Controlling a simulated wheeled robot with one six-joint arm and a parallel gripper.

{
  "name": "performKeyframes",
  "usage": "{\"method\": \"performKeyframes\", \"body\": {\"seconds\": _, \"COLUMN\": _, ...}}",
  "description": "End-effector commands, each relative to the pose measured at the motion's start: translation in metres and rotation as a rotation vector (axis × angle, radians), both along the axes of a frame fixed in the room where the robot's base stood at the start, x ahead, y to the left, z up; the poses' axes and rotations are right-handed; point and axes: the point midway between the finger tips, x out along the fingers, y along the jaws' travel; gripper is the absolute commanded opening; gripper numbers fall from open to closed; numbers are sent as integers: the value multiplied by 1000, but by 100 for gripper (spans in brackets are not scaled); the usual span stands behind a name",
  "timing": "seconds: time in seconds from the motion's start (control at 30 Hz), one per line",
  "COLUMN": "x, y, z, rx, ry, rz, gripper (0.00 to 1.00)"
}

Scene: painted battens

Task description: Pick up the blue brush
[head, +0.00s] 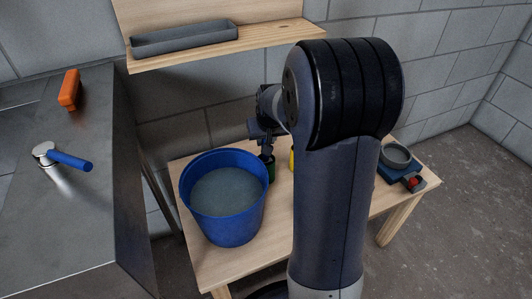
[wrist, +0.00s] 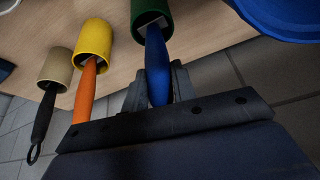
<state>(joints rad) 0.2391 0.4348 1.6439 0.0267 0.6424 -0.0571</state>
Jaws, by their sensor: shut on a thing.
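The blue brush (wrist: 155,50) has its handle up, and its lower end is inside a green cup (wrist: 151,14) on the wooden table. My gripper (wrist: 158,84) is shut on the blue handle, with one finger on each side of it. In the head view my gripper (head: 265,143) is just above the green cup (head: 268,169), right of a blue bucket. The brush is too small and dark to make out there. Its bristle end is hidden in the cup.
A yellow cup (wrist: 94,38) with an orange-handled brush and a beige cup (wrist: 56,64) with a black-handled one stand alongside. The blue bucket (head: 225,222) is close by. A wooden shelf (head: 215,48) with a grey tray (head: 185,38) hangs behind.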

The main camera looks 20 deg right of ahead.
Motion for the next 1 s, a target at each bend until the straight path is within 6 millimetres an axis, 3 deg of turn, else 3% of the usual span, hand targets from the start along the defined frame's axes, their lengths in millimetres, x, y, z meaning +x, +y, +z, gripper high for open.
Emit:
{"method": "performKeyframes", "body": {"seconds": 0.23, "x": 1, "y": 0, "z": 23, "rx": -1, "ry": -4, "rz": 0, "gripper": 3}}
{"method": "performKeyframes", "body": {"seconds": 0.7, "x": 1, "y": 0, "z": 144, "rx": -1, "ry": -4, "rz": 0, "gripper": 3}}
{"method": "performKeyframes", "body": {"seconds": 1.0, "x": 0, "y": 0, "z": 179, "rx": 0, "ry": -1, "rz": 0, "gripper": 3}}
